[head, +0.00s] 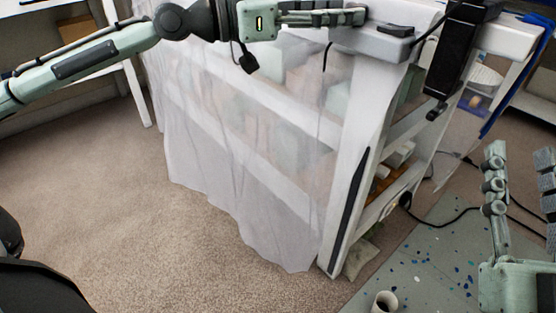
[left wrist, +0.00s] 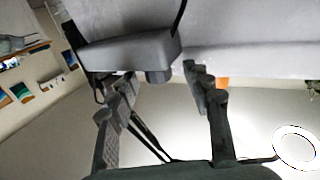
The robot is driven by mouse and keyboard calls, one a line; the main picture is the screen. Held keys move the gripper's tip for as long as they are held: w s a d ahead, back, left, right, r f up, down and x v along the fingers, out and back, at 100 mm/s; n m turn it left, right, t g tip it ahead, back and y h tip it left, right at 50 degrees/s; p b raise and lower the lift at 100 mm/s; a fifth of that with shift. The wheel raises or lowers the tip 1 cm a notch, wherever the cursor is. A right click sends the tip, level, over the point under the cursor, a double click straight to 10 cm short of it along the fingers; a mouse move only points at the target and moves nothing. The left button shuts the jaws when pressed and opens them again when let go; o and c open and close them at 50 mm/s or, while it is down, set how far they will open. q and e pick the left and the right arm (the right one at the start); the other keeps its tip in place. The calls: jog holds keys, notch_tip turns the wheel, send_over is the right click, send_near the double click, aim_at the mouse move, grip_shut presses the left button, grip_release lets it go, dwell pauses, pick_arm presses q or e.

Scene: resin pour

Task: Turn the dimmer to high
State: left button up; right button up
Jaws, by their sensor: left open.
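A pale grey box with a dark knob-like part on top, which looks like the dimmer (head: 377,43), sits at the near top corner of the white frame. In the left wrist view a grey box (left wrist: 125,55) with a short round stub lies just beyond my fingertips; I cannot tell its setting. My left gripper (head: 362,16) is at the top, just left of the box. Its fingers (left wrist: 158,76) are apart with nothing held, and contact with the box is unclear. My right gripper (head: 520,155) is low at the right, open and empty.
A translucent sheet (head: 240,150) hangs over the white shelving frame (head: 350,190). A black device (head: 455,50) with cables is right of the box. A speckled grey mat (head: 425,265) carries a small cup (head: 384,302). The carpet (head: 100,200) at left is clear.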

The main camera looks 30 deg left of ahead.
pick_arm(q)
jog(key=b+v, duration=0.6)
jog(key=b, duration=0.3)
pick_arm(e)
notch_tip(320, 180, down, 10)
pick_arm(q)
notch_tip(320, 180, down, 29)
jog(key=s+a+n+g+y+p, duration=0.1)
jog(key=a+n+g+y+p, duration=0.1)
jog(key=y+p, duration=0.6)
jog(key=shift+s+a+f+n+g+p, duration=0.15)
jog(key=shift+s+a+n+g+p, duration=0.4)
jog(key=shift+p, duration=1.9)
pick_arm(e)
notch_tip(320, 180, up, 12)
jog(key=shift+r, duration=0.2)
pick_arm(q)
jog(key=shift+w+d+g, duration=0.2)
jog(key=shift+w+g, duration=0.05)
jog(key=shift+w, duration=0.05)
